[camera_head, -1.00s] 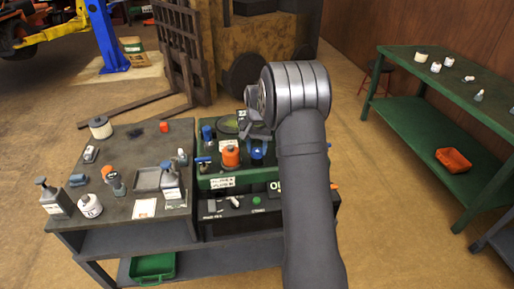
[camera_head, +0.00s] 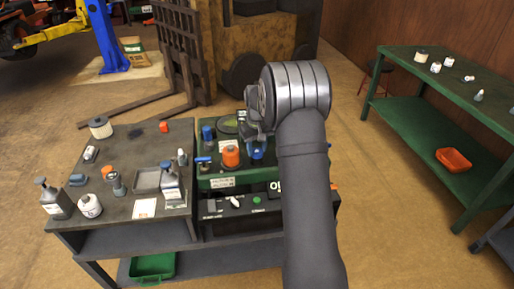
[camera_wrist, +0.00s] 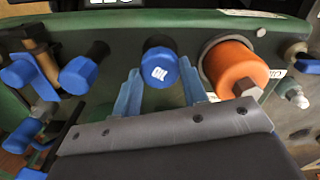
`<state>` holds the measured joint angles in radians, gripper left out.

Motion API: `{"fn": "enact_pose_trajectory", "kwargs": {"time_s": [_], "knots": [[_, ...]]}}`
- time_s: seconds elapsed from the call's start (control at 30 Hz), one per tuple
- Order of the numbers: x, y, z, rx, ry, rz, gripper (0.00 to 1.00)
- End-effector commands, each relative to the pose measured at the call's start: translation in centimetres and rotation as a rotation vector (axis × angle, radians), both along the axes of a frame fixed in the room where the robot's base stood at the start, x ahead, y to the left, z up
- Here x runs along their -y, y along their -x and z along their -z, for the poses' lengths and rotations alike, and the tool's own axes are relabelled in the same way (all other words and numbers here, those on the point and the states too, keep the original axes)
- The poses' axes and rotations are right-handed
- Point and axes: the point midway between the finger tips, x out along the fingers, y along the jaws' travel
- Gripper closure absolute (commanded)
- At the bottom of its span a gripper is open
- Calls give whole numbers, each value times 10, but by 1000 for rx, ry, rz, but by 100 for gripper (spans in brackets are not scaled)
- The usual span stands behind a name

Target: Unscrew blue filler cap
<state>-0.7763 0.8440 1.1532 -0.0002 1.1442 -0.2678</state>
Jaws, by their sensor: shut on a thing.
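The blue filler cap (camera_wrist: 160,66), with white lettering on its face, sits between the two blue fingers of my gripper (camera_wrist: 159,72) in the wrist view. The gripper is shut on it, one finger on each side. In the head view the same cap (camera_head: 257,152) shows on the green machine (camera_head: 216,183), just below my gripper (camera_head: 257,139). The fingertips are partly hidden there. From these frames I cannot tell how far the cap is turned.
An orange cap (camera_wrist: 236,68) stands close beside the right finger in the wrist view. Other blue caps (camera_wrist: 78,75) are at left. A dark bench (camera_head: 118,208) with bottles and a tray adjoins the machine. A green table (camera_head: 465,85) stands at right.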

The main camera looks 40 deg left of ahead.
Motion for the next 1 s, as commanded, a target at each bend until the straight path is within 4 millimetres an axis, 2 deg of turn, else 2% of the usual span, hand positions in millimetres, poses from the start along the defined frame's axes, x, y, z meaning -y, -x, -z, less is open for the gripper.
{"fn": "enact_pose_trajectory", "kwargs": {"time_s": [0.17,0.53,0.87,1.0], "knots": [[0,0,0,0,0,-124,84],[0,0,0,0,0,-157,84],[0,0,0,0,0,-503,84],[0,0,0,0,0,-502,84]]}}
